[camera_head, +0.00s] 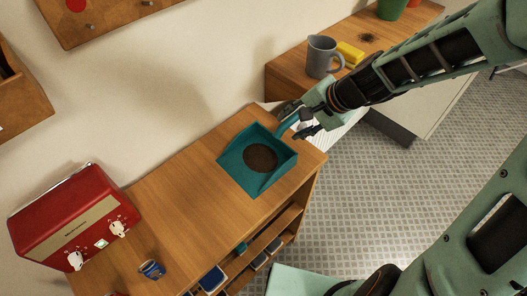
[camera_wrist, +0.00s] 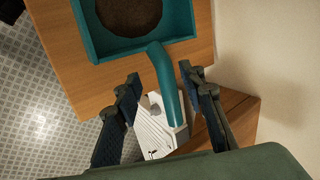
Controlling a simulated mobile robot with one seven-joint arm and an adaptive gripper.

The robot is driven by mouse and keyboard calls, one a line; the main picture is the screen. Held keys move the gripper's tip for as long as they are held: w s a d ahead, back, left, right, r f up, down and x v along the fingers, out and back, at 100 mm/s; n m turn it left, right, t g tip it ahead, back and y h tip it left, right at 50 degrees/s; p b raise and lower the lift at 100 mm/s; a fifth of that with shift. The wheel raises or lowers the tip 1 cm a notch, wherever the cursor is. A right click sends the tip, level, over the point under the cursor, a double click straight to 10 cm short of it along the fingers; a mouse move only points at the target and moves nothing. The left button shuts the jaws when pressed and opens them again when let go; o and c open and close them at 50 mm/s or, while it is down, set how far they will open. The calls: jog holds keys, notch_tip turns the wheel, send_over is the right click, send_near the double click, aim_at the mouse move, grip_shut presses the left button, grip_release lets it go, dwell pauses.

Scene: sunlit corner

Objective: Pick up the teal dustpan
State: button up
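The teal dustpan (camera_head: 232,163) lies on the wooden shelf top near its right end, with a round dark brown patch (camera_head: 260,158) in its pan. Its handle points up and right toward my gripper (camera_head: 300,118). In the wrist view the dustpan (camera_wrist: 182,20) is at the top, and its curved handle (camera_wrist: 162,75) comes down between the two fingers. My gripper (camera_wrist: 160,84) is open, with one finger on each side of the handle and visible gaps to both. In the head view the gripper partly hides the handle's end.
A grey pitcher (camera_head: 320,58) and a yellow block (camera_head: 350,52) stand on another wooden counter behind my gripper. The wall runs close behind.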

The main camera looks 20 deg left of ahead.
aim_at(287, 126)
jog(key=shift+x, duration=2.15)
jog(key=shift+w+r, duration=0.15)
jog(key=shift+c, duration=0.5)
grip_shut()
